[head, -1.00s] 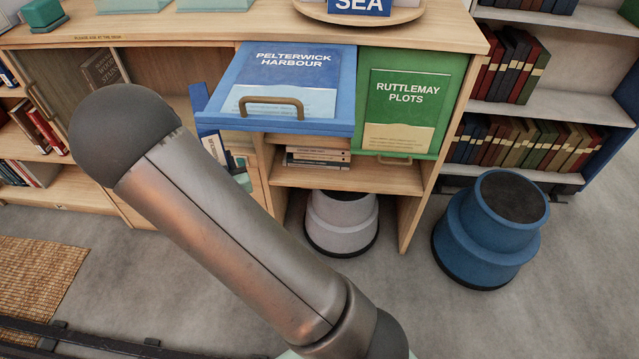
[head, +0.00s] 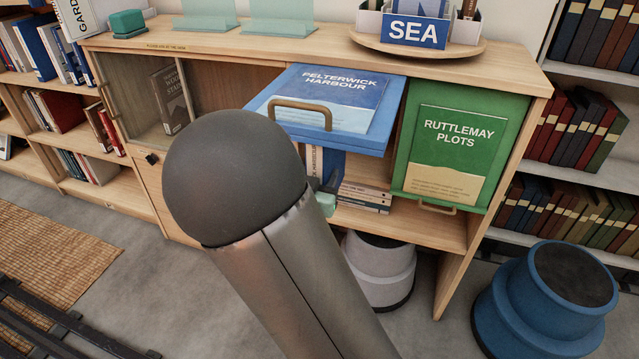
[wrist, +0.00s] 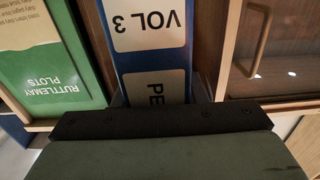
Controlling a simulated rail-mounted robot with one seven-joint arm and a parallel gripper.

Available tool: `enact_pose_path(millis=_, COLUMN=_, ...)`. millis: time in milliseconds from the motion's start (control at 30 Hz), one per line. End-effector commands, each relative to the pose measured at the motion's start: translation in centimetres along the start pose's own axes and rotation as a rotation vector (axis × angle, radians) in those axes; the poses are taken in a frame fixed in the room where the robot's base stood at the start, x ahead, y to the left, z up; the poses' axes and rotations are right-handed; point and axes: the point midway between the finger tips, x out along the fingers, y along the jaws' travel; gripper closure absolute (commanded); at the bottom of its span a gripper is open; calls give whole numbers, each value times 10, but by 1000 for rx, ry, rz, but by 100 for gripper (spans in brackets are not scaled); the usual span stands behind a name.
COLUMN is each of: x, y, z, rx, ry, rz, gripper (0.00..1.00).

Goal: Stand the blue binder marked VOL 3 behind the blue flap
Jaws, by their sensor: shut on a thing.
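The blue flap (head: 388,120), labelled PELTERWICK HARBOUR, is raised and sticks out from the cabinet, nearly level. The blue binder (head: 331,165) shows partly in the head view, upright below the flap at its compartment opening. My arm hides much of it. In the wrist view, the binder's spine (wrist: 152,62) fills the middle, with white labels reading VOL 3 and PE, upside down in the picture. My gripper (wrist: 160,100) is shut on the binder. In the head view my gripper (head: 326,190) is mostly hidden behind my arm. How deep the binder reaches inside cannot be told.
A closed green flap (head: 408,150), RUTTLEMAY PLOTS, is right of the opening. Several books (head: 364,197) lie stacked on the shelf below. A glass-fronted compartment (head: 140,100) is on the left. A grey stool (head: 385,270) and a blue stool (head: 510,310) stand on the floor.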

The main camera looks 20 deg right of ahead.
Motion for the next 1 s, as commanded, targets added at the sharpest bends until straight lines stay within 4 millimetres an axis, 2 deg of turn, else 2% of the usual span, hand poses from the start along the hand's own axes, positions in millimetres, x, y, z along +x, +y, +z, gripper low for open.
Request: enact_pose_path(millis=1000, x=98, y=0, z=4, rx=1, ry=4, rz=0, gripper=100)
